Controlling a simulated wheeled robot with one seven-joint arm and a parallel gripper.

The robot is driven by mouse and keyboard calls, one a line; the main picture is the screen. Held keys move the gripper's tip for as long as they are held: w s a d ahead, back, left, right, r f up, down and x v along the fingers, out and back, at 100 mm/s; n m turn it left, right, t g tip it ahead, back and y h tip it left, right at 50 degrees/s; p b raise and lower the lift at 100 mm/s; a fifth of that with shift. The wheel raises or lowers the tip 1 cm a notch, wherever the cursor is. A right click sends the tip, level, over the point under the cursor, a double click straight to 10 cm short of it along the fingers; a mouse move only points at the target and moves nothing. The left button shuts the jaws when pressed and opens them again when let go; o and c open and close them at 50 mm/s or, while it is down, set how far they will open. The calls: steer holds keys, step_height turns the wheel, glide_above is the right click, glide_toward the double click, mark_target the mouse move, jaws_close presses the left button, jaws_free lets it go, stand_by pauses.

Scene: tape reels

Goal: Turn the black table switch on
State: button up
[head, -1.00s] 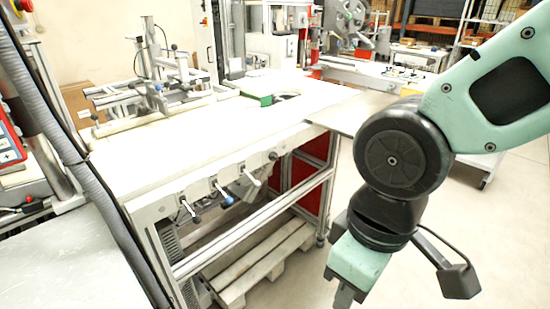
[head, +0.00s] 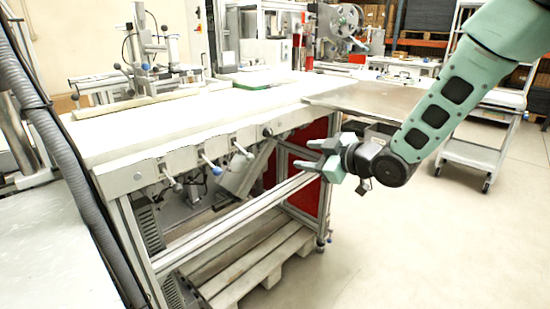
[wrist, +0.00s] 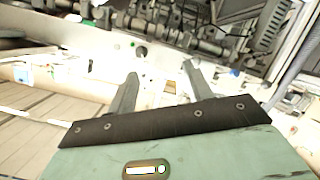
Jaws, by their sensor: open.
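The black table switch (head: 267,131) is a small lever with a dark round knob on the front edge of the white table (head: 130,133), the farthest right in a row of levers. My gripper (head: 303,153) is open and empty, to the right of and slightly below the switch in the head view. Its fingers point left toward the table front and are apart from the switch. In the wrist view the open fingers (wrist: 160,70) show with nothing between them. A dark round spot beyond them may be the switch, but I cannot tell.
Other levers share the table front, including a blue-knobbed one (head: 216,170). A metal side plate (head: 372,100) juts from the table's right end. A wooden pallet (head: 250,262) lies beneath. The floor right of the table is open, with a cart (head: 468,160) farther back.

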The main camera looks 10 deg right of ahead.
steer(key=w+d+f+n+t+y+b, duration=0.1)
steer(key=w+d+f+t+y+b, duration=0.1)
steer(key=d, duration=0.1)
glide_toward(272, 135)
steer(key=shift+n+y, duration=0.3)
steer(key=x, duration=0.9)
steer(key=shift+w+d+f+b, duration=0.1)
steer(key=shift+d+f+b, duration=0.1)
steer(key=shift+f+b, duration=0.1)
steer(key=c, duration=1)
